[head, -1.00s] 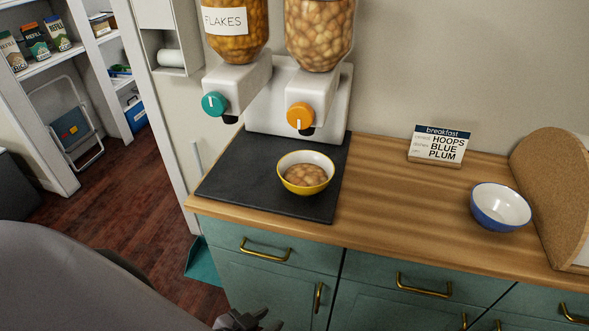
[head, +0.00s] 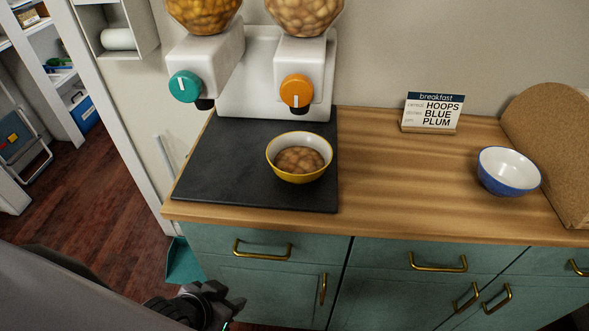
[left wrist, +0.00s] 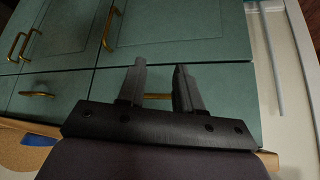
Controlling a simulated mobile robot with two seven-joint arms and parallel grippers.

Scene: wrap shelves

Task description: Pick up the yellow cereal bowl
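The yellow bowl (head: 299,158) stands upright on the dark mat (head: 250,190), below the dispenser with the orange knob. Brown cereal fills its lower part. My left gripper (head: 228,306) is low in front of the cabinet, below the counter edge and well apart from the bowl. In the left wrist view its two fingers (left wrist: 158,88) are spread with nothing between them, facing the teal cabinet front. The bowl is not visible in that view. My right gripper does not show clearly in either view.
A blue bowl (head: 508,171) stands empty on the counter (head: 420,180) at right. Dispensers with teal (head: 184,87) and orange (head: 296,91) knobs stand behind the mat. Cabinet handles (head: 262,250) stick out in front.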

